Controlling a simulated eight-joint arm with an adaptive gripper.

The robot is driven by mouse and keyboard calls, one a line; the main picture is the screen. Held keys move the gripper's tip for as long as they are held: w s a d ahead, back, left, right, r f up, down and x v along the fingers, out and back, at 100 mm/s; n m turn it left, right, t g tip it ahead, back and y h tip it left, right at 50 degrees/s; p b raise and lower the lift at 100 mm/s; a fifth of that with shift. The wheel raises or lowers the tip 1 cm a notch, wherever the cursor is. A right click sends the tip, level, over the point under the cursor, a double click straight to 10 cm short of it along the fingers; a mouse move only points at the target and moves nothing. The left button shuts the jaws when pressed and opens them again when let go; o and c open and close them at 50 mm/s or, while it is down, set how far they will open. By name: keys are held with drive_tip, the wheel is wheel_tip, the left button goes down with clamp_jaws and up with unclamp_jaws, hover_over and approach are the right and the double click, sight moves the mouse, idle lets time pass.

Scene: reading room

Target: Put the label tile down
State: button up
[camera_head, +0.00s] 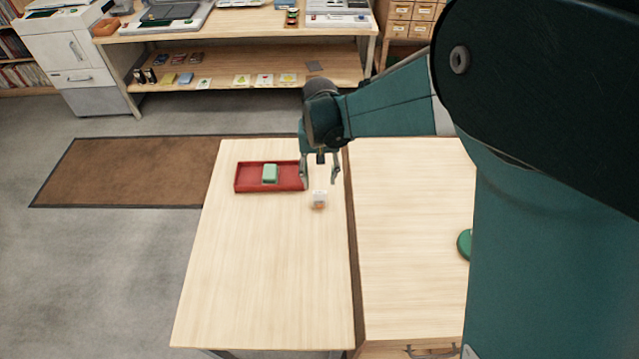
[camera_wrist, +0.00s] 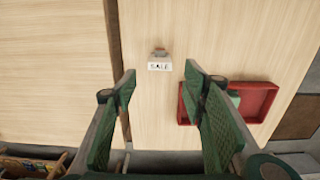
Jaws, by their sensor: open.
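The label tile (camera_wrist: 159,66) is a small white piece with dark lettering in the wrist view, with a small brownish-grey part behind it. In the head view the white tile (camera_head: 319,195) shows on the light wooden table, just right of the red tray. My gripper (camera_head: 320,182) is open above the table near the tile. In the wrist view its two green-padded fingers (camera_wrist: 160,78) stand apart, with the tile seen beyond their tips. Nothing shows between the fingers. The exact gap between the fingertips and the tile is hard to tell.
A red tray (camera_head: 240,186) holding a green block (camera_head: 270,174) is left of my gripper. A second wooden table (camera_head: 410,220) adjoins at right across a narrow dark gap, with a round green object (camera_head: 464,244) on it.

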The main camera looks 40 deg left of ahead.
drive_tip(key=shift+r, duration=0.8)
idle(0.4)
drive_tip(key=w+d+r+m+t+y, duration=0.1)
drive_tip(key=w+d+r, duration=0.4)
drive_tip(key=d, duration=0.7)
drive_tip(key=w+d+r+m+t, duration=0.1)
drive_tip(key=w+d+r+m, duration=0.15)
drive_tip(key=d+r, duration=0.7)
drive_tip(key=w+d+r+m+t+y, duration=0.1)
drive_tip(key=w+d+r, duration=0.25)
drive_tip(key=d, duration=1.05)
drive_tip(key=s+d+m+t, duration=0.1)
drive_tip(key=s+d, duration=0.3)
drive_tip(key=d, duration=0.7)
drive_tip(key=s+d+r+m+t+h, duration=0.1)
drive_tip(key=s+d, duration=0.3)
drive_tip(key=d, duration=0.7)
drive_tip(key=s+d+r+m+t+h, duration=0.1)
drive_tip(key=s+d, duration=0.3)
drive_tip(key=d, duration=0.7)
drive_tip(key=shift+s+d+m+t, duration=0.2)
drive_tip(key=shift+d+m+t, duration=0.15)
drive_tip(key=shift+m+t, duration=0.35)
